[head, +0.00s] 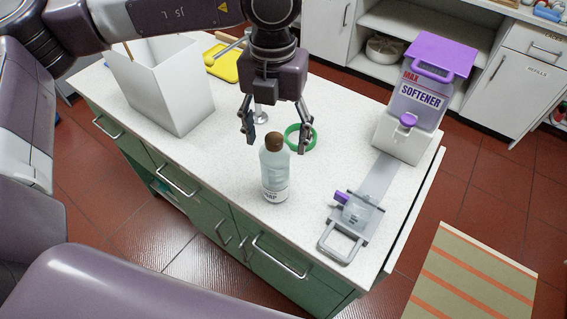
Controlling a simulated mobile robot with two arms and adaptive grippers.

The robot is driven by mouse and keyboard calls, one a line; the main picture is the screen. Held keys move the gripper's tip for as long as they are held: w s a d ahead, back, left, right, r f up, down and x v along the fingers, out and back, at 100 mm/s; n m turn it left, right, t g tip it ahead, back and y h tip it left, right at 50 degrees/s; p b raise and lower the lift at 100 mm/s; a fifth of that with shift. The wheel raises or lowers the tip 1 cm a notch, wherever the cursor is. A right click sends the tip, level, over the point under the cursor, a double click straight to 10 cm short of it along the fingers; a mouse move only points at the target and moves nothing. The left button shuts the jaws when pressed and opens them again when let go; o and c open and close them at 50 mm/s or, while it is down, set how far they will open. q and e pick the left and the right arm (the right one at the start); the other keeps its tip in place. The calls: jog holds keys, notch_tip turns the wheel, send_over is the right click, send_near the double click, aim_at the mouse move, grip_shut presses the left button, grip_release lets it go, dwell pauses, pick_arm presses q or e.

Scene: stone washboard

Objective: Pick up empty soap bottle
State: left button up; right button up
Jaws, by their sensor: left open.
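The soap bottle (274,174) stands upright on the white speckled counter (220,190). It has a brown cap, a pale see-through body and a white label. I cannot tell from here whether it is empty. My left gripper (274,142) points down just behind and above the bottle in the head view. Its two fingers are spread apart, with nothing held between them. The bottle's cap shows in front of the gap between the fingers. My right gripper is not in view.
A green ring (300,137) lies behind the bottle. A white bin (172,92) stands left and a purple-topped softener container (412,105) right. A grey sliding device (352,217) lies near the right front. A yellow board (226,62) lies at the back. Counter left of the bottle is clear.

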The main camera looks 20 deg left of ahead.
aim_at(274, 152)
pick_arm(q)
jog(key=shift+w+a, duration=0.15)
jog(key=shift+w, duration=0.25)
jog(key=shift+f, duration=0.35)
jog(key=f+p, duration=0.1)
jog(key=s+f+p, duration=0.1)
jog(key=f+p, duration=0.1)
jog(key=shift+f, duration=0.2)
jog(key=shift+w+a+f+p, duration=0.15)
jog(key=shift+f+p, duration=0.25)
jog(key=shift+f, duration=0.85)
jog(key=shift+w+f, duration=0.1)
jog(key=shift+f, duration=0.25)
jog(key=c, duration=1)
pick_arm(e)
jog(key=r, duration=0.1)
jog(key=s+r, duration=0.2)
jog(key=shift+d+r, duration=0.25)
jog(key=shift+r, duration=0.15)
